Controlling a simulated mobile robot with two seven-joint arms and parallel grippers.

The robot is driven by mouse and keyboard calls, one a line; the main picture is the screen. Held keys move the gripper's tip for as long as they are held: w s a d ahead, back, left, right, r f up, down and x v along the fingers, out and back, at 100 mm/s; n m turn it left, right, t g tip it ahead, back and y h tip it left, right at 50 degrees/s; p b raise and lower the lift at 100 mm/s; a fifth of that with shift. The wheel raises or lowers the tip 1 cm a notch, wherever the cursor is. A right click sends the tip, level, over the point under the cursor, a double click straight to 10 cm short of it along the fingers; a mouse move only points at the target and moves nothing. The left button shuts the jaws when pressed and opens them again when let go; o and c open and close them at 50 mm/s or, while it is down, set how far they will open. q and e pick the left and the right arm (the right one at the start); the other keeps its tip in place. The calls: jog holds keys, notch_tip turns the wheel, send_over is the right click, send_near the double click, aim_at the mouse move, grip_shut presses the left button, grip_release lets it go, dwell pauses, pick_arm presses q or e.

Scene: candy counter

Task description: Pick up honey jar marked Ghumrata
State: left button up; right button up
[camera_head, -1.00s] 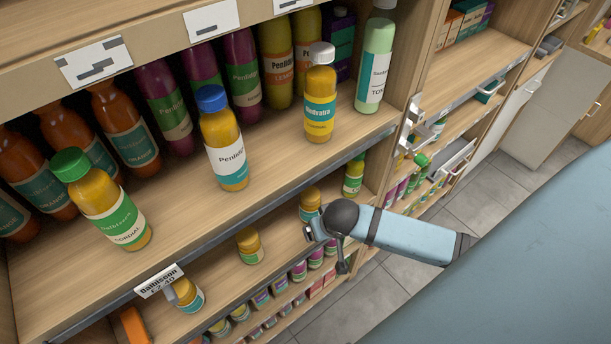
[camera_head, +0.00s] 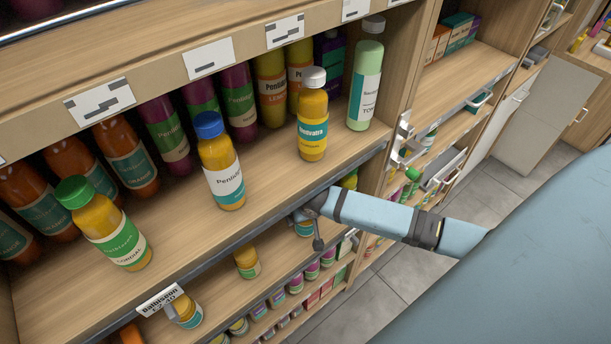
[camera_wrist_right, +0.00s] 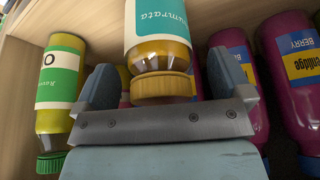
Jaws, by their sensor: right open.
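The honey jar (camera_wrist_right: 160,35) shows in the right wrist view with a teal label ending in "umrata", amber honey and a yellow cap. It appears upside down there, and its far end is cut off by the frame. My right gripper (camera_wrist_right: 163,75) is open, with one finger on each side of the jar's cap end; I cannot tell if they touch it. In the head view my right gripper (camera_head: 308,213) is at the lower shelf and hides most of a jar (camera_head: 305,230) with a teal label. My left gripper is not in view.
Small jars (camera_head: 247,262) and (camera_head: 188,311) stand to the left on the lower shelf. The upper shelf (camera_head: 180,225) overhangs it and holds several bottles. In the wrist view a green-capped bottle (camera_wrist_right: 62,90) and purple bottles (camera_wrist_right: 290,75) stand near the jar.

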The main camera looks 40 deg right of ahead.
jog(key=c, duration=1.3)
jog(key=shift+o, duration=0.2)
jog(key=shift+r, duration=0.1)
